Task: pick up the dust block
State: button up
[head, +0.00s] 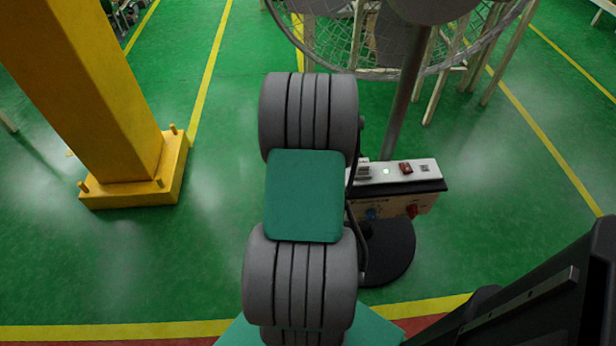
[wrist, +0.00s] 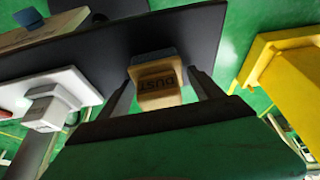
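The dust block (wrist: 157,84) is a tan block with a blue part behind it and dark lettering that looks like "DUST", upside down in the wrist view. It sits against a dark panel (wrist: 105,50). My gripper (wrist: 163,88) has its two grey fingers apart, one on each side of the block. A gap shows between the block and the right finger; whether the left finger touches it I cannot tell. In the head view my own arm covers the middle, and I cannot see the gripper or the dust block there.
A white-topped box (head: 428,173) with a green light and a red switch stands right of my arm, beside a grey pole (head: 404,105). A white block (wrist: 45,112) shows at left in the wrist view. A yellow column (head: 90,85) stands left; green floor around it is clear.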

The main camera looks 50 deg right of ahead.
jog(key=c, duration=1.3)
jog(key=shift+r, duration=0.5)
notch_tip(320, 180, up, 3)
jog(key=shift+f+p, duration=0.1)
jog(key=shift+p, duration=0.35)
jog(key=s+a+r+p, duration=0.1)
jog(key=s+a+r, duration=0.5)
jog(key=s, duration=0.1)
jog(key=s+a+r+p, duration=0.1)
jog(key=s+a+r, duration=0.2)
jog(key=shift+s+a+r+p, duration=0.15)
jog(key=shift+s+p, duration=0.15)
jog(key=shift+p, duration=0.05)
